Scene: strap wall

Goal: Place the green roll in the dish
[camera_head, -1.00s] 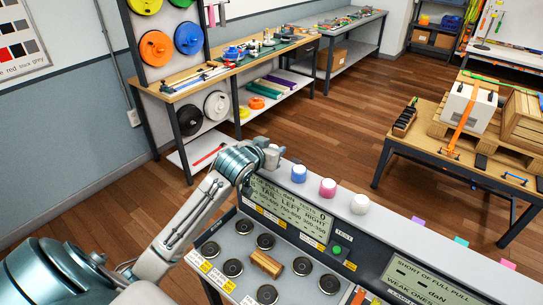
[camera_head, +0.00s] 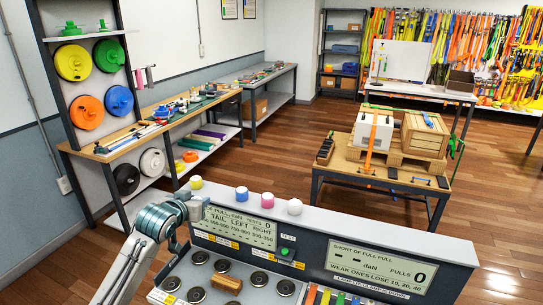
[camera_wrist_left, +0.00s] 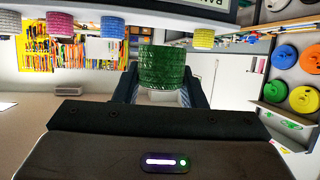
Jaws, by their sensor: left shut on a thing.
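My left gripper (camera_head: 198,207) is at the left end of the console, just in front of its top ledge. In the left wrist view the green roll (camera_wrist_left: 163,68), a ridged cylinder, sits between the fingers of my shut left gripper (camera_wrist_left: 160,90). In the head view I cannot make out the green roll at the gripper. I cannot pick out a dish with certainty in either view. My right gripper is not in view.
Several dark round pieces (camera_head: 258,279) and a wooden block (camera_head: 228,283) are on the panel below.

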